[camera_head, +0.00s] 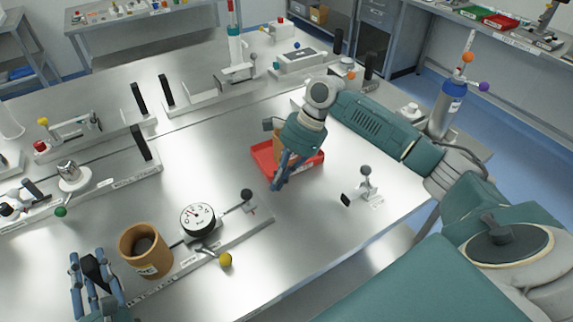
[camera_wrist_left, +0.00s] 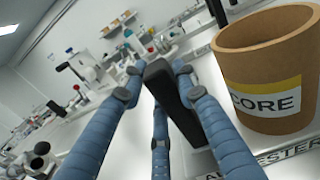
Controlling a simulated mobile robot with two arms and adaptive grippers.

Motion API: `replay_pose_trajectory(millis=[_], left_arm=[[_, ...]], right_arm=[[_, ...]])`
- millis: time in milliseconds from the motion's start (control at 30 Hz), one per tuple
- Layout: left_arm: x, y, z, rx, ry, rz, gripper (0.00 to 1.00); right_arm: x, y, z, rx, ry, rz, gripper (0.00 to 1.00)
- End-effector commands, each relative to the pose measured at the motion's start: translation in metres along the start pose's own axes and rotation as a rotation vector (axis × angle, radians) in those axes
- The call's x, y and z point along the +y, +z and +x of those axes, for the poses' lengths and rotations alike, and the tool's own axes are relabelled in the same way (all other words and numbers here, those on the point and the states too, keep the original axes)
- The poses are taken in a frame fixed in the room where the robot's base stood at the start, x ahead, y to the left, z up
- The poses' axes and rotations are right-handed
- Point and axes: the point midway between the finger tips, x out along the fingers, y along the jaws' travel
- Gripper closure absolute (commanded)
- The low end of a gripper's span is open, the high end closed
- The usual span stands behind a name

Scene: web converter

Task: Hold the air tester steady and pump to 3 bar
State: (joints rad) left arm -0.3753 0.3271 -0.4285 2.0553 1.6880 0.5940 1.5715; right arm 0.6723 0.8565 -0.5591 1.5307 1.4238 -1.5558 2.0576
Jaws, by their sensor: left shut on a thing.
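The air tester (camera_head: 240,235) is a long pale base in the lower middle of the steel table, with a white round dial gauge (camera_head: 198,220) on it. The dial's reading is too small to tell. A lever with a black ball knob (camera_head: 246,194) rises at its right end. A brown core (camera_head: 146,251) stands at its left part; the left wrist view shows it labelled CORE (camera_wrist_left: 265,90). My left gripper (camera_head: 92,268) is shut on a black bar (camera_wrist_left: 172,98) beside the core. My right gripper (camera_head: 279,185) points down over the red tray; its fingers overlap, so its opening is unclear.
A red tray (camera_head: 262,163) with a brown item (camera_head: 278,142) partly hidden by my right gripper lies behind the tester. A small stand with a grey ball (camera_head: 366,171) is to the right. Several other fixtures line the left and back. Bare table lies between.

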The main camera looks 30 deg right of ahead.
Motion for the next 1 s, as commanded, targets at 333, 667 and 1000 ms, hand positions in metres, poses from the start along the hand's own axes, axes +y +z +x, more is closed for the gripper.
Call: replay_pose_trajectory(millis=[333, 667, 1000], left_arm=[[0.000, -0.011, -0.003, 0.022, -0.002, 0.000, 1.00], [0.000, -0.011, -0.003, 0.022, -0.002, -0.001, 1.00], [-0.001, -0.011, -0.003, 0.022, -0.003, 0.000, 1.00]], right_arm=[[0.000, 0.037, 0.010, 0.000, -0.001, -0.001, 1.00], [0.000, 0.038, 0.010, 0.001, -0.001, -0.001, 1.00], [0.011, 0.086, 0.034, -0.003, 0.003, -0.006, 1.00]])
